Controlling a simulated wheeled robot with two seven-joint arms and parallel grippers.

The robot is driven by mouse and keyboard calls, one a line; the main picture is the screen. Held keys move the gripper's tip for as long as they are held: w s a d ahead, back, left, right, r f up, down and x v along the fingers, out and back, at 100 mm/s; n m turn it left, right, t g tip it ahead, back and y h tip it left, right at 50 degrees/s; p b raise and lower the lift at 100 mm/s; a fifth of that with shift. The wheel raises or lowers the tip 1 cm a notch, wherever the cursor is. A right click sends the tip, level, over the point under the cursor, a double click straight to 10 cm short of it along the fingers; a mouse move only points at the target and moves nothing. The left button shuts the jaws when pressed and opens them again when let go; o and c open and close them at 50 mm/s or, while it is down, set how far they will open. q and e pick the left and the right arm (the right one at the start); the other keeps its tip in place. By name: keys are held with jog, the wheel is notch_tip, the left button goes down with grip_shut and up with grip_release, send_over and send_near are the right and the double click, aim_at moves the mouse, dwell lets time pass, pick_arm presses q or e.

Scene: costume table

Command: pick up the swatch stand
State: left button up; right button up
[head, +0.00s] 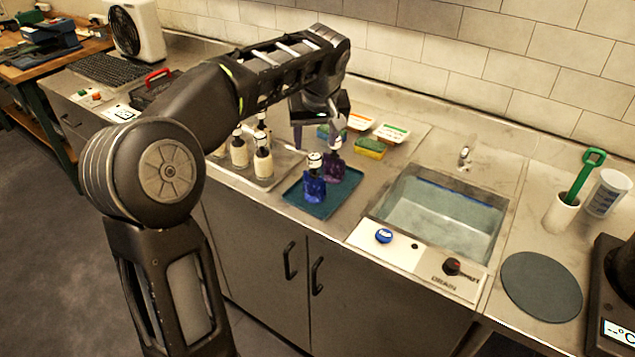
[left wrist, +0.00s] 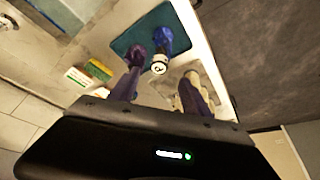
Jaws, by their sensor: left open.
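A teal mat (head: 318,208) lies on the counter left of the sink. On it stand a blue item (head: 314,188) with a white top and a purple item (head: 333,168) with a pale top; I cannot tell for certain which is the swatch stand. The left wrist view also shows the blue item (left wrist: 164,40) and the purple item (left wrist: 136,55) on the mat (left wrist: 122,42). My left gripper (head: 315,122) is open above the back of the mat, one finger near the purple item's top. Nothing shows between its fingers (left wrist: 158,88). My right gripper is out of view.
A metal tray (head: 285,160) with several labelled bottles (head: 263,163) stands left of the mat. A yellow-green sponge (head: 370,148) and small labelled packs (head: 392,132) lie behind it. The sink (head: 440,215) is to the right, with a control panel (head: 415,258) in front.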

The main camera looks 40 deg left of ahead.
aim_at(314, 156)
pick_arm(q)
jog(key=shift+x, duration=1.35)
jog(key=shift+w+f+p, duration=0.1)
jog(key=shift+f+p, duration=0.15)
jog(key=shift+p, duration=0.1)
jog(key=shift+p+x, duration=0.7)
jog(key=shift+x, duration=1.7)
jog(key=shift+c, duration=0.3)
grip_shut()
